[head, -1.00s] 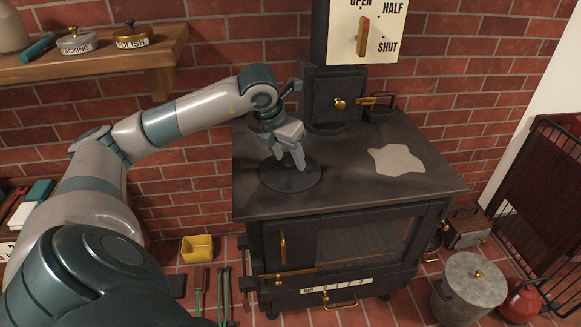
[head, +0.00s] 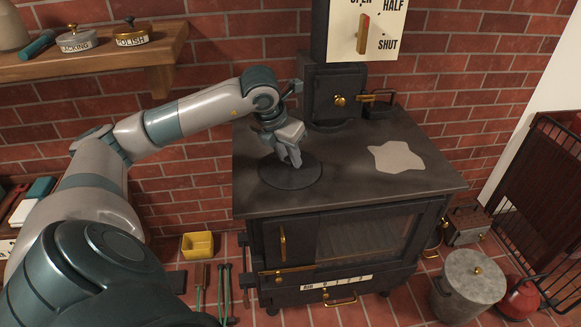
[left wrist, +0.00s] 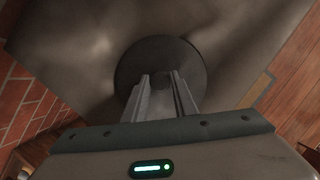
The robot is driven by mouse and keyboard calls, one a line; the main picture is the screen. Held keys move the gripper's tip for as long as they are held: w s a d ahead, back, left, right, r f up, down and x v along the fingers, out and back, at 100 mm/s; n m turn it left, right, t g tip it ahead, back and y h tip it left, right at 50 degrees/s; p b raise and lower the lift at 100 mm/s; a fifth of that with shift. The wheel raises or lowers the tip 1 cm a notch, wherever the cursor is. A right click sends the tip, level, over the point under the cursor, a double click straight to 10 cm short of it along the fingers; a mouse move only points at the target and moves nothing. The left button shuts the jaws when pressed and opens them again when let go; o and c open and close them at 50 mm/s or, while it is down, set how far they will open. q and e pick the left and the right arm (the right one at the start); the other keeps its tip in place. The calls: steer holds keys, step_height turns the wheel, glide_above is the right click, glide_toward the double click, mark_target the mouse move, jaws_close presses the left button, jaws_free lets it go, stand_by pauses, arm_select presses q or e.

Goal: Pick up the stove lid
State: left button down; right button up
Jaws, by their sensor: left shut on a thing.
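The stove lid (head: 307,178) is a dark round plate on the left part of the black stove's top (head: 345,190). It also shows in the left wrist view (left wrist: 190,62). My left gripper (head: 295,163) points down over the lid's middle. Its fingers, also seen in the left wrist view (left wrist: 161,82), are close together and shut on the lid at its centre. The gripped part is hidden between the fingers. The lid appears to lie level with the stove top; I cannot tell if it is lifted. My right gripper is not in view.
A pale irregular patch (head: 396,157) lies on the stove top's right. The stovepipe box (head: 338,95) with a brass knob rises at the back. A grey lidded bin (head: 470,287) stands at right on the floor, a yellow box (head: 197,246) at left. A wooden shelf (head: 100,55) hangs upper left.

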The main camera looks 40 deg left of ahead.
mark_target(289, 160)
arm_select(q)
steer(key=shift+w+r, duration=0.1)
steer(key=shift+r, duration=0.2)
steer(key=shift+r+b, duration=0.6)
steer(key=shift+r, duration=0.3)
steer(key=shift+r+b, duration=0.4)
steer(key=shift+r, duration=0.55)
steer(key=w+d+r+b, duration=0.2)
steer(key=d+r, duration=0.4)
steer(key=d, duration=0.5)
steer(key=shift+w+r, duration=0.4)
steer(key=shift+w, duration=0.1)
steer(key=shift+d, duration=0.1)
